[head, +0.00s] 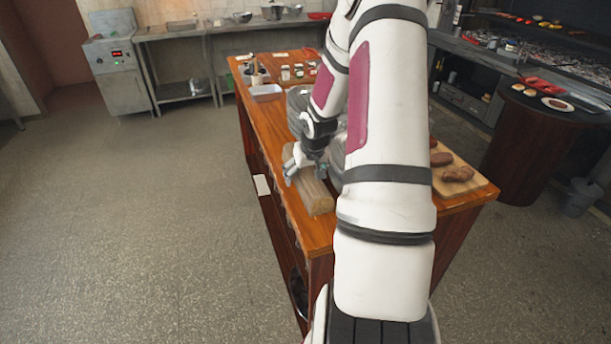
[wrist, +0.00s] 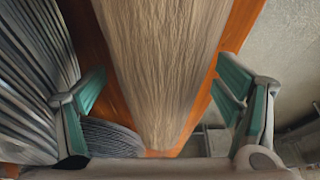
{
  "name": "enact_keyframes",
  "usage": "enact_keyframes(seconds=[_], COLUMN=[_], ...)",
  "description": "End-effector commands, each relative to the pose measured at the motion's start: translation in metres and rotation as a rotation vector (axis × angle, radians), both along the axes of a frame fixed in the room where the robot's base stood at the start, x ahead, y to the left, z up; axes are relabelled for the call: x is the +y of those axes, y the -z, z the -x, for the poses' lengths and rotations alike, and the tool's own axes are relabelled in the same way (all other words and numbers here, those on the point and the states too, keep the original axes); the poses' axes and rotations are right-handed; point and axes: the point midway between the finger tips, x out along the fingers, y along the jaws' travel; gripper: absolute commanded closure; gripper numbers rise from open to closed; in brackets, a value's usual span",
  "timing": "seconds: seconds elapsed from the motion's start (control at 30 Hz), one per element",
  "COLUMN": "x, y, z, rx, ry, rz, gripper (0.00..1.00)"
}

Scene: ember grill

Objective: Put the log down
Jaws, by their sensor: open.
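The log (head: 316,196) is a pale brown wooden block lying along the left part of the orange wooden counter in the head view. In the wrist view the log (wrist: 163,60) runs down the middle of the picture, between the teal finger pads. My gripper (head: 305,172) is over the log in the head view. In the wrist view my gripper (wrist: 168,105) is open, with gaps between the log and the pads on both sides. My arm hides part of the counter.
Metal pots (head: 298,100) stand on the counter right beside the log; ribbed metal (wrist: 38,75) is close on the wrist view's left. A cutting board with meat (head: 478,186) lies at the right. A white tray (head: 267,92) is farther back. Floor is clear at left.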

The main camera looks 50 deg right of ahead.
Motion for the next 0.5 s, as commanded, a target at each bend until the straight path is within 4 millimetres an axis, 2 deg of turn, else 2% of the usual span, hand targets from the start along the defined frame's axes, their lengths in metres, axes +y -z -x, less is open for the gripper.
enact_keyframes(seconds=[0.43,0.47,0.5], x=[0.0,0.0,0.0001], y=[0.0026,0.0026,0.0026], z=[-0.0002,-0.0002,-0.0003], rx=[-0.001,-0.001,-0.001], ry=[0.0,0.0,0.0], rz=[0.001,0.001,0.001], gripper=[0.16,0.18,0.27])
